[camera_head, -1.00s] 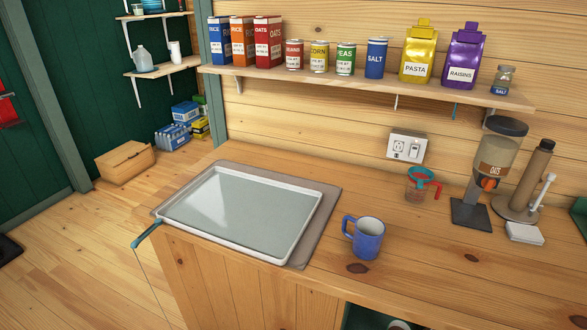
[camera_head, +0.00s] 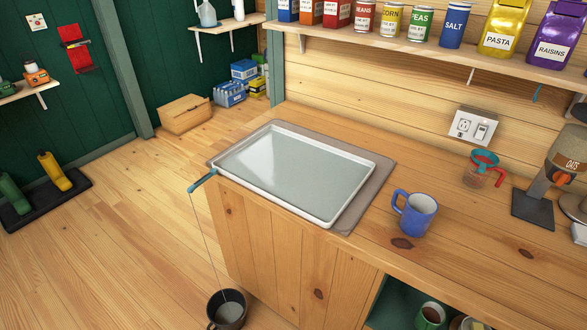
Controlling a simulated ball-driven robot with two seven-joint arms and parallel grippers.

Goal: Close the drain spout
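The drain spout (camera_head: 202,182) is a small teal piece at the front left corner of a white-rimmed tray (camera_head: 330,218) on the wooden counter. A thin line, which looks like a trickle of liquid, runs from the spout down to a dark bucket (camera_head: 227,311) on the floor. The bucket has grey contents and is partly cut by the bottom edge. The tray holds a pale, shiny surface that looks like water. Neither of my grippers shows in the head view.
The tray rests on a grey mat (camera_head: 376,193). A blue mug (camera_head: 414,213) and a red-handled measuring cup (camera_head: 482,169) stand to its right. A shelf (camera_head: 420,43) with cans and bags hangs above. The floor (camera_head: 130,220) left of the counter is largely clear.

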